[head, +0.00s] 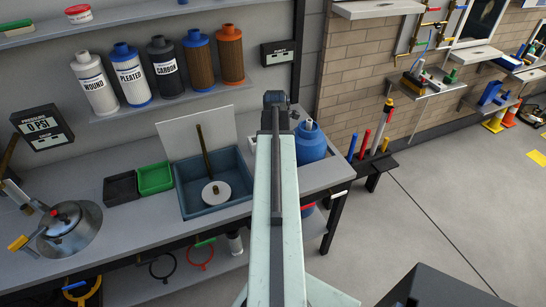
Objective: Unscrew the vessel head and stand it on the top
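A blue rounded vessel (311,144) with a pale neck on top stands on the right end of the bench, partly hidden behind my arm. A round silver metal body (70,234) with a red knob and a yellow-ended handle sits at the bench's left end. I cannot tell for sure which of these bears the vessel head. My pale arm stretches up the middle of the view. The dark part at its far end, where my gripper (275,99) appears to be, is seen from behind, in front of the bench's right part. Its fingers cannot be made out.
The grey bench top (118,226) holds a blue sink tray (184,202) with a white disc, plus black (121,189) and green bins (156,178). Filter cartridges (160,66) stand on a shelf above. A black stand (374,166) with coloured rods is right. Floor (430,190) there is clear.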

